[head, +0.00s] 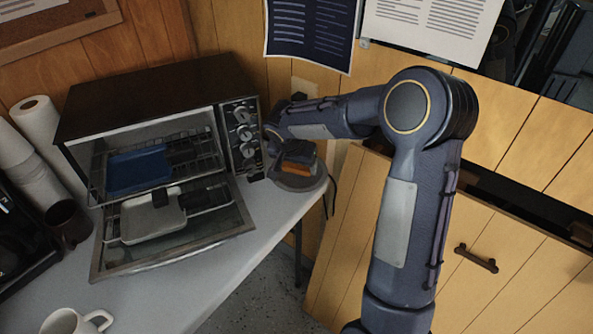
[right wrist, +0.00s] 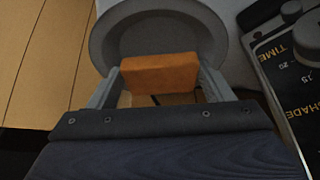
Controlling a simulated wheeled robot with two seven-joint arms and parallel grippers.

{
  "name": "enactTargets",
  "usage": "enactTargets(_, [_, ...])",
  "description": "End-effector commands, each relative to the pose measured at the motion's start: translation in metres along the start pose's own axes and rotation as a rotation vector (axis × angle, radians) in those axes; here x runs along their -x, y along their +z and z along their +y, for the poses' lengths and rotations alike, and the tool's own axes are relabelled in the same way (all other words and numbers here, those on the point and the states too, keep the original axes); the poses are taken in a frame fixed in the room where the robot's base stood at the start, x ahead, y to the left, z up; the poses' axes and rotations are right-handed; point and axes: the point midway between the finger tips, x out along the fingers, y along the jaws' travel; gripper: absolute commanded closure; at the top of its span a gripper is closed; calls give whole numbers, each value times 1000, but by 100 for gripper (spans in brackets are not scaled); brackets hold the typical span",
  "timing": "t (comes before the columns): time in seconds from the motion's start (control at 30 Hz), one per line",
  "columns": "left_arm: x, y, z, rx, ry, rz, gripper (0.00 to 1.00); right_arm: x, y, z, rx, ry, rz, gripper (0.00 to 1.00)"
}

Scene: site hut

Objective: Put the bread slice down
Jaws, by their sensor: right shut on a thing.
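The bread slice (right wrist: 160,74) is orange-brown and sits between the two fingers of my right gripper (right wrist: 158,82), which is shut on it. In the head view the right gripper (head: 298,157) is at the right end of the counter, beside the toaster oven, and a strip of the bread slice (head: 296,168) shows below it. A round grey plate (head: 294,187) lies right under the slice; it also shows in the right wrist view (right wrist: 108,42). I cannot tell whether the slice touches the plate. My left gripper is not in view.
The toaster oven (head: 160,88) stands left of the plate with its door down, a blue pan (head: 138,170) and a light pan (head: 152,222) at it. A white mug (head: 62,322), a dark mug (head: 68,222) and paper rolls (head: 45,135) are farther left. The front counter (head: 225,265) is clear.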

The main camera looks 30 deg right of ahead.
Motion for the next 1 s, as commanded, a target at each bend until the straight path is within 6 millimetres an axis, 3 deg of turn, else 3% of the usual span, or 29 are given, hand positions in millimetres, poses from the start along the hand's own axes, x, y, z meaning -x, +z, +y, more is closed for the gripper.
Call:
enactTargets(0.17, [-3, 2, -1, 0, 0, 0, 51, -23, 11, 1, 1, 3, -3, 48])
enactTargets(0.87, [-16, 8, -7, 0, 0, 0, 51, -35, 17, 2, 2, 3, -5, 48])
enactTargets(0.9, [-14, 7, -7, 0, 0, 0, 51, -34, 16, 2, 2, 4, -7, 23])
enactTargets(1.0, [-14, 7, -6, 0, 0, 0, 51, -34, 18, 2, 3, 6, -9, 9])
